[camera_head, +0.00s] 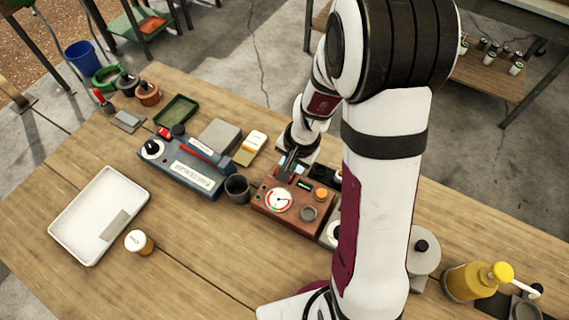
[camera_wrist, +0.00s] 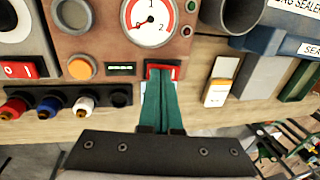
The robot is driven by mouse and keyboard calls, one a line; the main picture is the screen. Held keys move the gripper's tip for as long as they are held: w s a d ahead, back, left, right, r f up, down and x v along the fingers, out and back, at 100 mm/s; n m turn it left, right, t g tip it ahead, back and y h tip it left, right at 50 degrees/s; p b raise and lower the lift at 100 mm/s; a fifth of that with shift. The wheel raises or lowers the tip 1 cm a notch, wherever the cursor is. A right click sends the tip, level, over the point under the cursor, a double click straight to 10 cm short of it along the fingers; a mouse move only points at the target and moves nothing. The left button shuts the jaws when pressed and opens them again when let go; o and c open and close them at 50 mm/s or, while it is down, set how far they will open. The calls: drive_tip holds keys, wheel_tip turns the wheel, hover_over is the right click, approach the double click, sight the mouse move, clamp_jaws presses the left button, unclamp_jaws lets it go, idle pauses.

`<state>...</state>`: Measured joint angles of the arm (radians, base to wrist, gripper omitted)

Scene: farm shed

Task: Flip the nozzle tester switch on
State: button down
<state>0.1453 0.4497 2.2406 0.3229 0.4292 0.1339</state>
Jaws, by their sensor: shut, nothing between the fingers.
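The nozzle tester (camera_head: 262,203) is a brown-red box on the wooden bench, with a round dial gauge (camera_head: 279,200), an orange button and a small green display. The wrist view shows its gauge (camera_wrist: 150,20), orange button (camera_wrist: 80,67) and display (camera_wrist: 120,69). A red switch (camera_wrist: 151,68) sits beside the display, partly covered by my fingertips. My gripper (camera_wrist: 160,75) is shut and empty, its green fingers together at the switch; I cannot tell whether they touch it. In the head view, my gripper (camera_head: 287,166) is over the tester's far edge. The switch position is unclear.
A blue sealer (camera_head: 187,169) and dark cup (camera_head: 237,189) stand left of the tester. Another device with a red rocker (camera_wrist: 18,70) is close on the other side. A white tray (camera_head: 75,246) and small jar (camera_head: 138,242) lie at left. A yellow pump bottle (camera_head: 470,281) stands at right.

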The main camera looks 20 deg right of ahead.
wheel_tip(320, 180, up, 14)
drive_tip(key=s+d, duration=0.2)
idle(0.4)
drive_tip(key=shift+w+a, duration=0.1)
drive_tip(key=shift+w+a+r, duration=0.1)
drive_tip(key=shift+w+a, duration=0.35)
drive_tip(key=shift+a, duration=0.05)
approach(292, 178)
drive_tip(key=w+a+f, duration=0.1)
drive_tip(key=f, duration=0.1)
drive_tip(key=w+a+f, duration=0.1)
drive_tip(key=f, duration=0.1)
drive_tip(key=w+a+f, duration=0.1)
drive_tip(key=f, duration=0.1)
drive_tip(key=shift+w+a, duration=0.1)
drive_tip(key=shift+w, duration=0.05)
